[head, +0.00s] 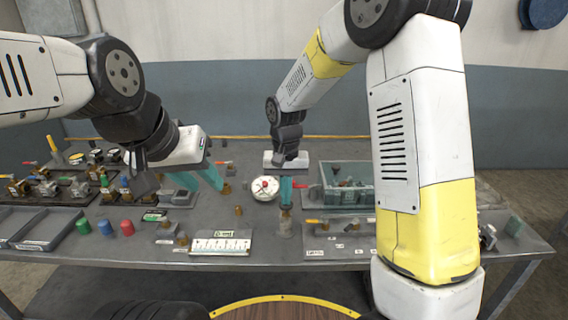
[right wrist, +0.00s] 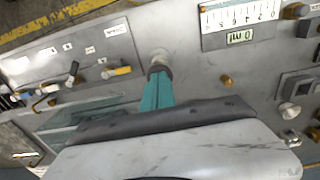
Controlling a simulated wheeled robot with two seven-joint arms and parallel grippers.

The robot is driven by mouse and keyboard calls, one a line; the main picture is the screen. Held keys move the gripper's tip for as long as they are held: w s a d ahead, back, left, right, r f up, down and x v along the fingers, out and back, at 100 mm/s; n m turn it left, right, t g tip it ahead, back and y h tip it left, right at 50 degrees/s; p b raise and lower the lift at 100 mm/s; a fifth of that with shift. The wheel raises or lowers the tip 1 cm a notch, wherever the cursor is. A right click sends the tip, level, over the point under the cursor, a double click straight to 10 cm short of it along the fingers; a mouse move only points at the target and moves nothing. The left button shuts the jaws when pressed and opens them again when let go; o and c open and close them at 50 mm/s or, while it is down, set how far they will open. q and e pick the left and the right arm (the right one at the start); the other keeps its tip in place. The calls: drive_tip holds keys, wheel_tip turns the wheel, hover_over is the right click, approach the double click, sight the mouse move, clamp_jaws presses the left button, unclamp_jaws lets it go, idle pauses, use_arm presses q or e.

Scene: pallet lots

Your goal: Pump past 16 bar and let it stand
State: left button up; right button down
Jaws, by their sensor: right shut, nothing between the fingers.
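A round white dial with a red centre (head: 265,188) is on the bench near the middle; its reading is too small to make out. My right gripper (head: 286,204) is shut with its teal fingers together, pointing down just above a small upright pale cylinder (head: 285,228) with a dark top. In the right wrist view the shut fingers (right wrist: 158,78) end at this cylinder (right wrist: 159,57); I cannot tell whether they touch it. My left gripper (head: 196,180) hangs left of the dial, its teal fingers spread apart with nothing seen between them.
A white scale plate (head: 221,243) lies at the front, also seen in the right wrist view (right wrist: 240,18). A grey-green bin (head: 347,197) stands right of my right gripper. Valve fittings (head: 45,187) and green, blue and red caps (head: 105,227) crowd the left side.

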wheel_tip(320, 180, up, 13)
idle(0.3)
idle(0.7)
drive_tip(key=r+m, duration=0.1)
drive_tip(key=m, duration=0.5)
drive_tip(key=r+m, duration=0.1)
drive_tip(key=m, duration=0.5)
drive_tip(key=r+m, duration=0.1)
drive_tip(key=m, duration=0.5)
drive_tip(key=shift+w+a+r, duration=0.1)
drive_tip(key=shift+w+a, duration=0.05)
drive_tip(key=shift+w, duration=0.15)
wheel_tip(320, 180, down, 14)
drive_tip(key=shift+f, duration=0.1)
